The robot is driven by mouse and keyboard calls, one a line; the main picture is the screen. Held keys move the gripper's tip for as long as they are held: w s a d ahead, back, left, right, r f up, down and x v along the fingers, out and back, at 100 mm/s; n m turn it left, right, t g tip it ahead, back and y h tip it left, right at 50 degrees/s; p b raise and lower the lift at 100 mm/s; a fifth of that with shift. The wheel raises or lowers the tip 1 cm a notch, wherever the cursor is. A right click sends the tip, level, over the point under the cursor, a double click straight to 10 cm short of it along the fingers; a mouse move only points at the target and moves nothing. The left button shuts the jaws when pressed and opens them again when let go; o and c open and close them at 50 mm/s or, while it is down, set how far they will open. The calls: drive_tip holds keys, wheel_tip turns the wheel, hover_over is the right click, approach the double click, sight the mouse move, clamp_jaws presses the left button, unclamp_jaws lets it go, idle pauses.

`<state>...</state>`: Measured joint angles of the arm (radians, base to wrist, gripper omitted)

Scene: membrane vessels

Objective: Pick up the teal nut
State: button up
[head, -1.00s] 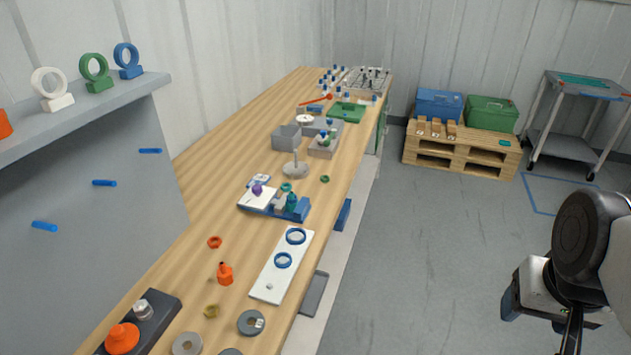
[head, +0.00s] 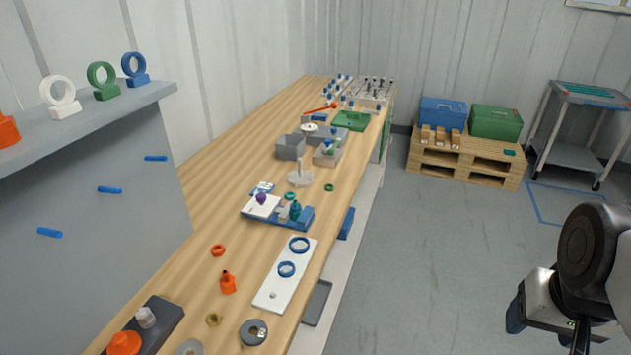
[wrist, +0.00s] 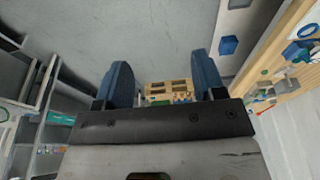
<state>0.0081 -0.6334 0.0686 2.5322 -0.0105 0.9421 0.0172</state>
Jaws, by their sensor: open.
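The teal nut (head: 290,196) is a small ring on the wooden bench, just behind the blue fixture with a teal bottle. A similar green nut (head: 329,187) lies to its right, near the bench edge. My gripper (wrist: 161,62) is open and empty, its two blue fingers spread apart in the wrist view. In the head view my wrist is at the lower right, over the floor and well away from the bench. I cannot make out the teal nut in the wrist view.
The blue fixture (head: 262,219) holds a white block, a purple piece and the teal bottle (head: 295,211). A grey disc stand (head: 300,179) with an upright post is behind the nut. An orange nut (head: 218,250) and orange bottle (head: 228,283) are nearer. Open floor lies right of the bench.

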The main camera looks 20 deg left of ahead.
drive_tip(key=shift+o, duration=0.2)
drive_tip(key=w+a+r+n, duration=0.1)
drive_tip(key=w+a+n, duration=0.1)
drive_tip(key=w+a, duration=0.65)
drive_tip(key=w+a+r+n+g, duration=0.15)
drive_tip(key=w+a, duration=0.35)
drive_tip(key=w, duration=0.7)
drive_tip(key=w+a+n, duration=0.3)
drive_tip(key=w+a, duration=0.4)
drive_tip(key=w, duration=0.4)
drive_tip(key=w+a+f+n, duration=0.1)
drive_tip(key=w+a+f, duration=0.2)
drive_tip(key=w+a, duration=0.35)
drive_tip(key=w+a+f+n, duration=0.2)
drive_tip(key=w+a+f, duration=0.2)
drive_tip(key=a, duration=0.6)
drive_tip(key=w+a+f+n, duration=0.1)
drive_tip(key=w+a+f, duration=0.1)
drive_tip(key=a+f, duration=0.4)
drive_tip(key=w+a+f+n+g, duration=0.1)
drive_tip(key=w+a+f, duration=0.2)
drive_tip(key=a+f, duration=0.4)
drive_tip(key=a, duration=0.8)
drive_tip(key=shift+w+n, duration=0.2)
drive_tip(key=shift+n, duration=0.15)
drive_tip(key=shift+d, duration=0.1)
drive_tip(key=shift+f, duration=1.25)
